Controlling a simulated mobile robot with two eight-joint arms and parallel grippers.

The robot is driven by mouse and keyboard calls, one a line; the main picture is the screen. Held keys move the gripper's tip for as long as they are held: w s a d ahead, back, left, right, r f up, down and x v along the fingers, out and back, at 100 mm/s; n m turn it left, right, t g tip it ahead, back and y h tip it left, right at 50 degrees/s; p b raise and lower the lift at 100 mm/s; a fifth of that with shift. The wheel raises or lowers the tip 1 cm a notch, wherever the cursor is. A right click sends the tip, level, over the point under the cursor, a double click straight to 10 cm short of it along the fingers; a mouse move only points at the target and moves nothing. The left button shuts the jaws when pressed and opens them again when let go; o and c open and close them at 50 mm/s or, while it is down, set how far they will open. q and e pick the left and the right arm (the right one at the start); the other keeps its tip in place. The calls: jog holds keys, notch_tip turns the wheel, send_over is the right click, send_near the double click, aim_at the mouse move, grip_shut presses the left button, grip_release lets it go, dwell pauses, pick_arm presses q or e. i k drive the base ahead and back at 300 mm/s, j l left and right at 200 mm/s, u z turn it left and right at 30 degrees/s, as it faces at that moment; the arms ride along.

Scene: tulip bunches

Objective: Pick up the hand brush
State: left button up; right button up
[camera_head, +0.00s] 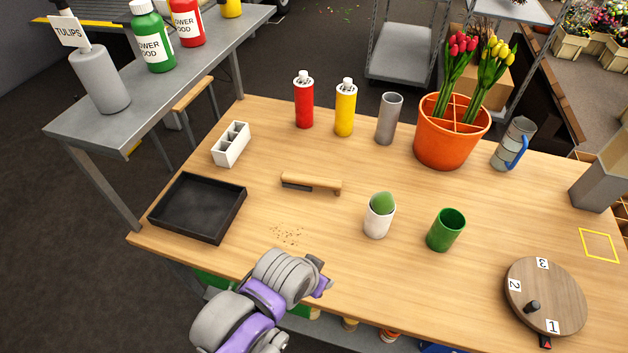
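The hand brush (312,183) lies on the wooden table (330,265) left of the middle, with a light wooden handle and dark bristles showing at its left end. My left arm, grey and purple, comes in from the lower left over the table's front edge. Its gripper (318,276) is at the arm's far end, mostly hidden by the wrist, well in front of the brush and apart from it. I cannot see the fingers clearly. My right gripper is out of view.
Brown crumbs (287,233) lie in front of the brush. A black tray (198,207) and a white divided holder (231,144) are to its left. Red (304,100) and yellow (345,108) bottles stand behind.

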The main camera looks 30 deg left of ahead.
aim_at(292, 181)
jog(key=u, duration=1)
